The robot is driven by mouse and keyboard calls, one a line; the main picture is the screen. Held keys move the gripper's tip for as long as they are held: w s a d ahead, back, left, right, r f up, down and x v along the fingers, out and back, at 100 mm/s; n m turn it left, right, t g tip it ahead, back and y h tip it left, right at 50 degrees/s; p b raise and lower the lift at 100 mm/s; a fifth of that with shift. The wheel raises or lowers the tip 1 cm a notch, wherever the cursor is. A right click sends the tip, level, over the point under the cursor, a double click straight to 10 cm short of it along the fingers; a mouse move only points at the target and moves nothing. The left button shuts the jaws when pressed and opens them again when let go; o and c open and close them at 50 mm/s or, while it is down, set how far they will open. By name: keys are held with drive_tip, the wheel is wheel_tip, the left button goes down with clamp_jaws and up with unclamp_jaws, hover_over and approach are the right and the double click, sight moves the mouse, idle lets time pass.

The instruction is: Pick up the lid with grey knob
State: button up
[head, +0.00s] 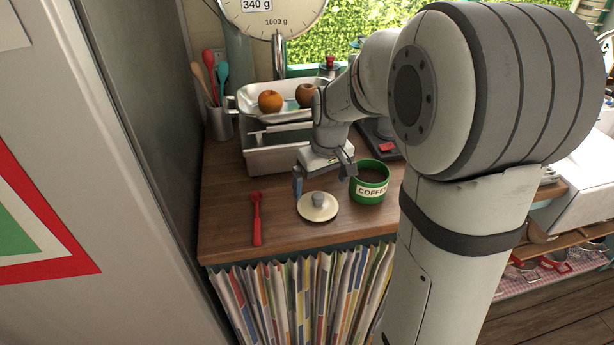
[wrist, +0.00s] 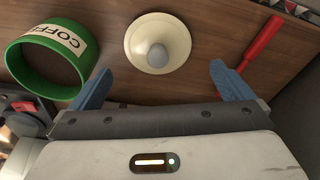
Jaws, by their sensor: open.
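The lid (head: 310,208) is a cream disc with a grey knob, lying flat on the wooden counter. It also shows in the wrist view (wrist: 137,43), beyond my fingertips and roughly between them. My gripper (head: 323,180) is open and empty, just above and behind the lid in the head view. Its two blue fingers show in the wrist view (wrist: 157,78), spread to either side and not touching the lid.
A green coffee tin (head: 369,184) stands open close to the lid's right. A red utensil (head: 257,218) lies to its left. A scale (head: 272,150) with fruit in its pan stands behind. A curtain (head: 300,295) hangs below the counter's front edge.

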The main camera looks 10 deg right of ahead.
sight(318, 196)
drive_tip(key=shift+w+f, duration=0.15)
drive_tip(key=shift+w, duration=0.2)
drive_tip(key=f, duration=0.2)
drive_tip(key=f+p, duration=0.1)
drive_tip(key=f, duration=0.2)
drive_tip(key=w+f, duration=0.1)
drive_tip(key=f, duration=0.1)
drive_tip(key=shift+w+a+f, duration=0.1)
drive_tip(key=shift+f, duration=0.2)
drive_tip(key=shift+c, duration=0.2)
drive_tip(key=c, duration=0.6)
